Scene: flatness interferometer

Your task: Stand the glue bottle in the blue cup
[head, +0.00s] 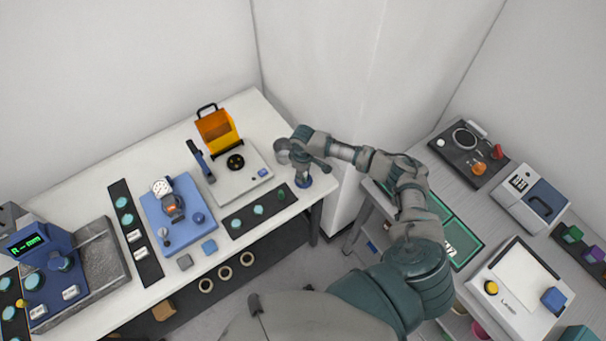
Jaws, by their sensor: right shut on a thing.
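My right gripper (302,166) is over the right end of the white table, pointing down. It is shut on what seems to be the glue bottle, which the hand and wrist hide almost fully. The blue cup (304,182) stands on the table directly below the fingers, near the table's right edge. Only part of the cup shows, and I cannot tell whether the bottle is inside it or just above it. My left gripper is not in view.
Left of the cup lies a dark strip with round green pieces (258,210). Behind it is a white instrument base (228,186) with an orange box (217,130). A blue gauge stand (180,222) is farther left. A grey side table (455,190) is at right.

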